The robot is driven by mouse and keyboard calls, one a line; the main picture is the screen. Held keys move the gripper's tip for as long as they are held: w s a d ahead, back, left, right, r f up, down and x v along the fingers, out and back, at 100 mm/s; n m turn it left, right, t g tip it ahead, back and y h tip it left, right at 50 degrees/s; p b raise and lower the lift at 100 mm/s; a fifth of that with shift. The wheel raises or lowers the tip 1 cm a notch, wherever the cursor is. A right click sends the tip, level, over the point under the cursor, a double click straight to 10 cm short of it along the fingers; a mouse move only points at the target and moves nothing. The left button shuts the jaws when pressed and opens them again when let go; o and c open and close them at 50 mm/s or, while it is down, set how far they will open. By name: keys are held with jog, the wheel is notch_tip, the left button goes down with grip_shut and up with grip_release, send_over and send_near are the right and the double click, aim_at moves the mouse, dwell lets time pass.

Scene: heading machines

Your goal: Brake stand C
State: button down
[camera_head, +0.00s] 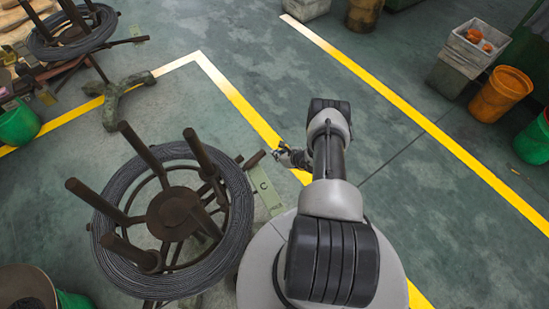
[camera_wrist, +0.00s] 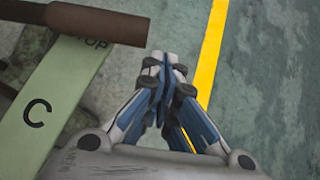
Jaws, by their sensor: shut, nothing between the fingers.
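Stand C is a dark wire-coil stand (camera_head: 172,214) with upright posts and a grey wire coil (camera_head: 243,215) around them. A pale green plate (camera_head: 265,187) marked "C" sticks out on its right side. In the wrist view the plate (camera_wrist: 62,85) shows the "C" and part of a word ending in "OP". A brown rusty bar (camera_wrist: 97,22) crosses over the plate's far end; its end also shows in the head view (camera_head: 254,160). My gripper (camera_head: 283,154) is just right of the bar's end. In the wrist view my gripper (camera_wrist: 165,66) is shut and empty, apart from bar and plate.
Yellow floor lines (camera_head: 240,105) run beside the stand and under my arm. Another coil stand (camera_head: 72,35) is at the upper left. Orange (camera_head: 500,95) and green bins stand at the right. The floor between the lines is clear.

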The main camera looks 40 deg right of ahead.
jog(key=d+f+p+v, duration=0.1)
jog(key=p+v, duration=0.3)
jog(key=v, duration=0.7)
jog(key=shift+s+d, duration=0.4)
jog(key=shift+d, duration=0.15)
jog(key=shift+r, duration=0.15)
